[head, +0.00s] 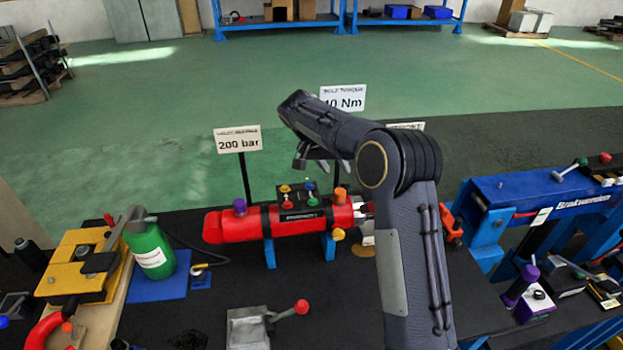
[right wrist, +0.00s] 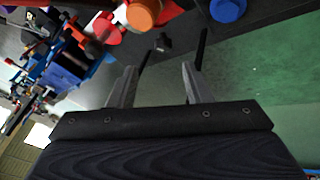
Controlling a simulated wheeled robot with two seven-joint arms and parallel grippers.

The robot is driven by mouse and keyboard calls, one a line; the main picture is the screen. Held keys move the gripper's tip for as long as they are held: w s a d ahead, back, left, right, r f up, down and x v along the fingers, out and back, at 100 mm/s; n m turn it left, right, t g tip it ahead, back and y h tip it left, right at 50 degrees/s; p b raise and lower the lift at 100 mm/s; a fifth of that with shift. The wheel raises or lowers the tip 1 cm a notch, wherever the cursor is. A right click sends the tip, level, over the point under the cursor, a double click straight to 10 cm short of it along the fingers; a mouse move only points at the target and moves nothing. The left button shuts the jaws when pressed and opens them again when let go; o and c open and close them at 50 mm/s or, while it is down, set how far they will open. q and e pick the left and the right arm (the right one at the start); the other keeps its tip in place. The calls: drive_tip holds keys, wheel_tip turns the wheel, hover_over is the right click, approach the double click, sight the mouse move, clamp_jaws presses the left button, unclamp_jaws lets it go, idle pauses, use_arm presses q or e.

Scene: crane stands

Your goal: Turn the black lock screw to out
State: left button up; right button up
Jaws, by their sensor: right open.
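The red cylinder (head: 285,222) lies across blue stands in the head view, with a black block of coloured knobs on top. My right gripper (head: 341,169) is above its right end, partly hidden by my own arm. In the right wrist view, my right gripper (right wrist: 174,45) is open, its two fingers apart. A small black piece (right wrist: 162,43), which looks like the black lock screw, shows between the fingertips, apparently not gripped. I cannot tell its depth or which way it is turned. An orange knob (right wrist: 144,13) is just beyond the fingers. My left gripper is not in view.
A 200 bar sign (head: 238,140) and a 40 Nm sign (head: 343,98) stand behind the cylinder. A green bottle (head: 150,250) and a yellow device (head: 80,265) are at left. A blue beam (head: 530,197) is at right. A grey block (head: 247,329) with a red-knobbed lever is in front.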

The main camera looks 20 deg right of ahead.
sight(343, 184)
drive_tip(key=x, duration=0.4)
drive_tip(key=p+x, duration=0.1)
drive_tip(key=x, duration=0.3)
drive_tip(key=shift+w+a, duration=0.15)
drive_tip(key=shift+w, duration=0.1)
clamp_jaws()
